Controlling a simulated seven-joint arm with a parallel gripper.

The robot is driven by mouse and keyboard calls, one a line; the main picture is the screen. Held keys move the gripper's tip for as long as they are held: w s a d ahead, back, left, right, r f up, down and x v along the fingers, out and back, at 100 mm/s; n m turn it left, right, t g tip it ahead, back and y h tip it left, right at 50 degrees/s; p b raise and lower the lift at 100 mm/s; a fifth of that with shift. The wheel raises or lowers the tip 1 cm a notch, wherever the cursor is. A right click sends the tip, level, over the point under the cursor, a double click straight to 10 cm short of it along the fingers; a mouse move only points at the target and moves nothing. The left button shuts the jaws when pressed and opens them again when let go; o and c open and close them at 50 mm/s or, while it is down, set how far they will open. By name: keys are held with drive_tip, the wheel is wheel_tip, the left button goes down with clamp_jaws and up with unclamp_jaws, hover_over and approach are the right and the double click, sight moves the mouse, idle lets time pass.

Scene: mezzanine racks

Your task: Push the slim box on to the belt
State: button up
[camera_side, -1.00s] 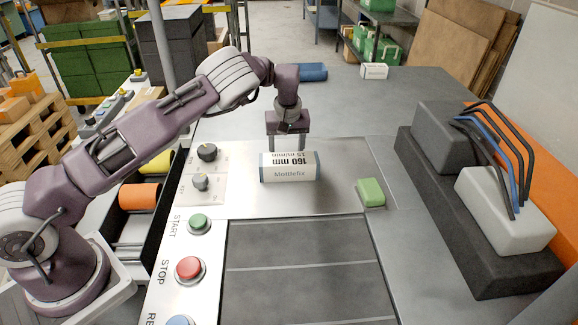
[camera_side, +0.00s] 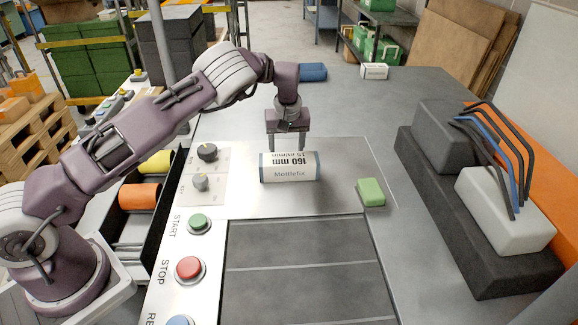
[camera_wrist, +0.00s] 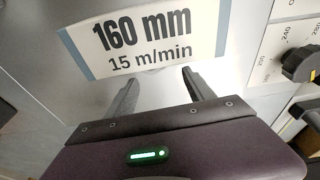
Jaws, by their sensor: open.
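The slim box (camera_side: 289,173), white with blue-grey ends and the print "160 mm" and "Mottlefix", lies on the bright metal plate just behind the belt. In the wrist view the box (camera_wrist: 150,38) lies just ahead of the fingertips. The belt (camera_side: 300,270) is dark grey with light cross lines, in front of the plate. My gripper (camera_side: 288,150) is open, pointing down directly behind the box on the side away from the belt. In the wrist view both fingers (camera_wrist: 158,80) show with nothing between them. Whether they touch the box I cannot tell.
A green block (camera_side: 370,192) sits right of the box near the belt's corner. Two knobs (camera_side: 207,152) and the green, red and blue buttons (camera_side: 189,268) line the left side. A dark stand with grey blocks and cables (camera_side: 480,240) stands at right. The plate between box and belt is clear.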

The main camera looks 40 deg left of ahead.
sight(289, 156)
idle(0.3)
drive_tip(key=shift+s+d, duration=0.4)
drive_tip(key=shift+d, duration=0.05)
drive_tip(key=shift+s+d, duration=0.4)
drive_tip(key=shift+d, duration=0.05)
idle(0.5)
drive_tip(key=shift+s+d, duration=0.45)
drive_tip(key=shift+s+d, duration=0.4)
drive_tip(key=shift+d, duration=0.05)
idle(0.5)
